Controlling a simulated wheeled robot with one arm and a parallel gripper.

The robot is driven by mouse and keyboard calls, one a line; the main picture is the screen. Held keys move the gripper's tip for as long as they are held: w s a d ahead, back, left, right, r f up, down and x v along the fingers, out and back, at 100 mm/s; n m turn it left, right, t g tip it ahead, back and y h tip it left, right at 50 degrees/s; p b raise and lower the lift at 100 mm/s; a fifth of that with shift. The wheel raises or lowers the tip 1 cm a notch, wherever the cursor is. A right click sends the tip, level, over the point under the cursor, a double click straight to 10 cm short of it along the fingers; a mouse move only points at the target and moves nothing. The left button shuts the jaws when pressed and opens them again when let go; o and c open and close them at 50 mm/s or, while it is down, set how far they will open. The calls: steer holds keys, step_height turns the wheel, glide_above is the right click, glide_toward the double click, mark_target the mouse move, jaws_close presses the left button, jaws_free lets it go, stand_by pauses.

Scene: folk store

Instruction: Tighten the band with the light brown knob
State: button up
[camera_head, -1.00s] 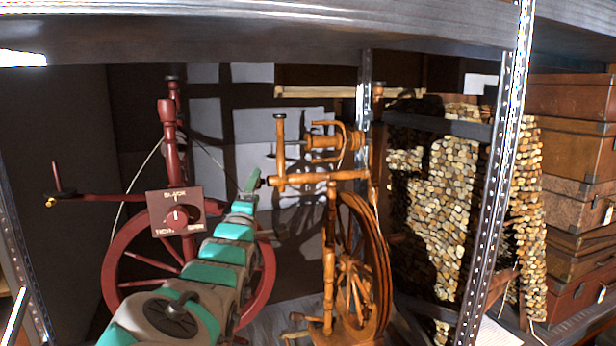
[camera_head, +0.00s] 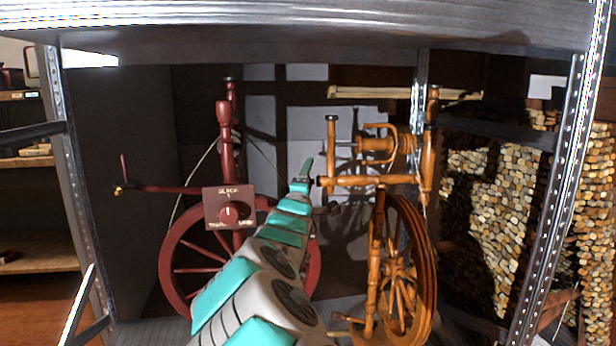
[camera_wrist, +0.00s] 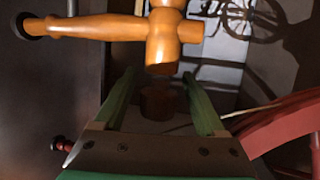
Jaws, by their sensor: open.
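The light brown wooden spinning wheel (camera_head: 398,270) stands right of centre in the head view. A small rounded knob (camera_head: 323,182) ends its horizontal bar on the left. My gripper (camera_head: 305,168) is just left of this knob and slightly above it in the picture. In the wrist view my gripper (camera_wrist: 160,92) is open, with its two green fingers apart. A shaded brown wooden stub (camera_wrist: 158,102) shows between the fingers; I cannot tell whether it is the knob. A lighter turned wooden piece (camera_wrist: 162,45) lies beyond the fingertips. No contact can be made out.
A dark red spinning wheel (camera_head: 168,258) stands to the left, with a dial panel (camera_head: 229,207) marked SLACK at the top. A metal shelf post (camera_head: 560,200) is on the right and a thick shelf board (camera_head: 320,28) overhead. Stacked wooden pieces (camera_head: 480,200) fill the right.

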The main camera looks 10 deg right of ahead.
steer(key=shift+c, duration=0.3)
jaws_close()
stand_by(0.3)
